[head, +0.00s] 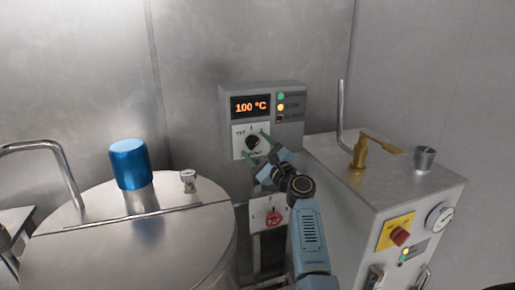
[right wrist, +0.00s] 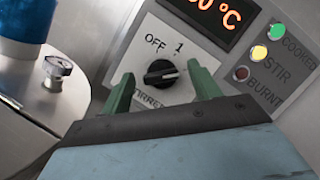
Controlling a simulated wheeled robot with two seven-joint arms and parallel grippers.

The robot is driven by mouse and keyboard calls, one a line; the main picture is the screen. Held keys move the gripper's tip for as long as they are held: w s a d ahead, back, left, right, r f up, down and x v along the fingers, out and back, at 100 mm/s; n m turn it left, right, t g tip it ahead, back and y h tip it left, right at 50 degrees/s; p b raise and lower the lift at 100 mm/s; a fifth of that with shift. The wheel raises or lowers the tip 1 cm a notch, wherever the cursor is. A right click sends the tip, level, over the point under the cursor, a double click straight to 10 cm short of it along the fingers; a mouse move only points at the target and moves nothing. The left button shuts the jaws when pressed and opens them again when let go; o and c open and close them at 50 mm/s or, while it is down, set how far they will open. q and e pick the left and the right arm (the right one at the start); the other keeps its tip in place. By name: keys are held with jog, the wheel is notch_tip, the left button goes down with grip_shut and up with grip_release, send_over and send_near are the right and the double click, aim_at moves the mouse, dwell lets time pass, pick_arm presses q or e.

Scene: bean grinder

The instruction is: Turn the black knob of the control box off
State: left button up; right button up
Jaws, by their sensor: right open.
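The grey control box (head: 290,99) is on the back wall, with an orange "100 °C" display. Its black knob (head: 252,143) sits on a white plate below the display. In the right wrist view the knob (right wrist: 160,73) shows between "OFF" at its upper left and "1" at its upper right. Its grip bar lies nearly level, with a white mark on its right part. My right gripper (head: 256,146) is open, its green fingers on either side of the knob; in the right wrist view the fingers (right wrist: 163,86) appear apart from it. My left gripper is not in view.
A steel vat (head: 120,240) with a blue cylinder (head: 130,164) on its lid stands at left. A steel cabinet (head: 380,195) with a brass lever (head: 358,152) stands at right. The box's green and yellow lights look lit.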

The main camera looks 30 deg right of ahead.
jog(key=c, duration=1)
